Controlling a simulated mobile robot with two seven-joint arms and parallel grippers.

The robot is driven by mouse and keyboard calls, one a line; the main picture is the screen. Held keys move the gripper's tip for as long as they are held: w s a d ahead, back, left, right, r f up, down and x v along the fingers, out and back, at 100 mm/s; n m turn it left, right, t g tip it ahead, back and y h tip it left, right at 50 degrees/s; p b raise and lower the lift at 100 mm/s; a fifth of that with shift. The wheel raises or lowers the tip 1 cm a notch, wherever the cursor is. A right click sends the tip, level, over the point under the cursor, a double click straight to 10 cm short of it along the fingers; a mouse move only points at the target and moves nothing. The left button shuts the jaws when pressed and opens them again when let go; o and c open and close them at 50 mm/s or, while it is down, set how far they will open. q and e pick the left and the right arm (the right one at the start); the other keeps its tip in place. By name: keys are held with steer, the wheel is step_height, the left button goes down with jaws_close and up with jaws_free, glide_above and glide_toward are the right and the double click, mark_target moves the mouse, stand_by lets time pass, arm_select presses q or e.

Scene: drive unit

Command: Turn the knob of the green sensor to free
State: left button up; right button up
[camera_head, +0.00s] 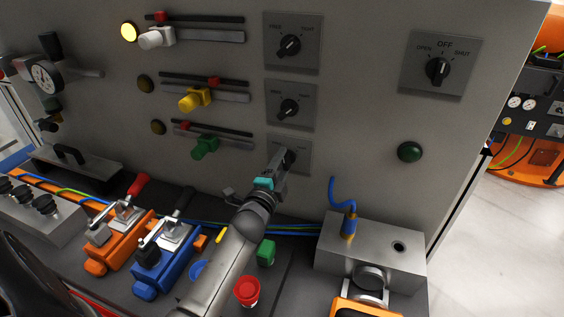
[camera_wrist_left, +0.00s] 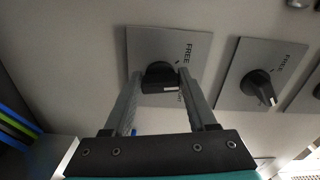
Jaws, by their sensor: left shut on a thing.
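The green sensor (camera_head: 205,146) sits on its rail, the lowest of three on the grey upright panel. Its black knob (camera_wrist_left: 158,76) is on the lowest small plate (camera_head: 301,151), to the right of the sensor. My left gripper (camera_head: 284,158) is at this knob and hides most of it in the head view. In the left wrist view its two fingers (camera_wrist_left: 163,80) are on either side of the knob, closed on it. The knob's white mark is toward the right, by the partly hidden TIGHT label; its exact angle is unclear. My right gripper is not in view.
Two similar FREE/TIGHT knobs (camera_head: 289,45) (camera_head: 289,107) are above, beside the white (camera_head: 157,38) and yellow (camera_head: 195,98) sensors. An OPEN/OFF/SHUT knob (camera_head: 438,69) is right. Below are orange (camera_head: 120,247) and blue (camera_head: 166,262) clamp units and a metal block (camera_head: 380,240).

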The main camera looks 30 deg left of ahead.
arm_select(q)
steer(key=shift+d+f+n+p, duration=0.15)
steer(key=shift+n+p, duration=0.85)
steer(key=shift+n, duration=2.5)
steer(key=o, duration=1.4)
steer(key=shift+c, duration=0.2)
steer(key=v, duration=1.5)
steer(key=shift+p, duration=0.35)
steer(key=shift+s+f, duration=0.15)
steer(key=shift+s, duration=0.05)
